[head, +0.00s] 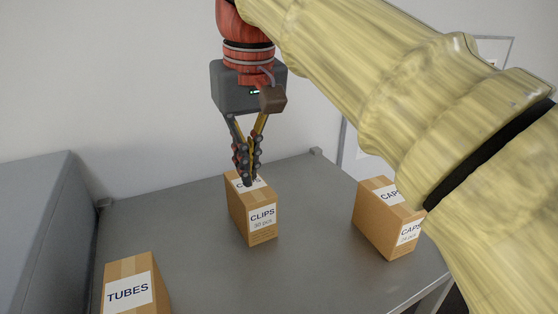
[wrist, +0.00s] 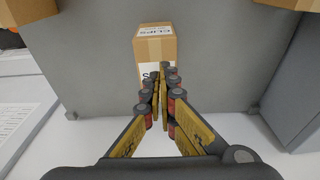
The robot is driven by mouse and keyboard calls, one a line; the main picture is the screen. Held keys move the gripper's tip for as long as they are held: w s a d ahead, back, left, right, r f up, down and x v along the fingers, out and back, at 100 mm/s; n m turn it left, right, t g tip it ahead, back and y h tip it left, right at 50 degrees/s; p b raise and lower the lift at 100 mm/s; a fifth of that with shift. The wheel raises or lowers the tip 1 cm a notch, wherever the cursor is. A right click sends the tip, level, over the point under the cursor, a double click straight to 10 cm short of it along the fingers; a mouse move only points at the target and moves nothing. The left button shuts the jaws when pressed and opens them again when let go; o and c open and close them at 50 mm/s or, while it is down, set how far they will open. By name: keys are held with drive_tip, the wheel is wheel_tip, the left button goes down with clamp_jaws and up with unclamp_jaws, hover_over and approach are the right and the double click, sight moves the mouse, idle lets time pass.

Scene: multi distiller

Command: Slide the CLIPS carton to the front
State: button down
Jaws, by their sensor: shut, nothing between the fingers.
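The CLIPS carton (head: 253,217) is a brown box with white labels, standing upright near the middle of the grey table in the head view. It also shows in the wrist view (wrist: 155,42), partly hidden behind my fingertips. My gripper (head: 248,180) is shut and empty. It points down, with its fingertips over the carton's top in the head view. I cannot tell whether the fingertips touch the carton. In the wrist view the fingers (wrist: 161,82) come together in front of the carton.
A CAPS carton (head: 378,222) stands to the right, partly hidden by my arm. A TUBES carton (head: 133,285) stands at the front left. The grey table (head: 200,225) is bare between the cartons. A grey block (head: 35,215) stands left of the table, and a wall lies behind.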

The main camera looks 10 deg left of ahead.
drive_tip(key=shift+w+a+f, duration=0.1)
drive_tip(key=shift+w+a, duration=0.2)
drive_tip(key=shift+w, duration=0.05)
drive_tip(key=shift+w+f, duration=0.1)
drive_tip(key=shift+f, duration=0.55)
drive_tip(key=shift+s+d+f, duration=0.1)
drive_tip(key=shift+s+f, duration=0.05)
drive_tip(key=shift+s, duration=0.05)
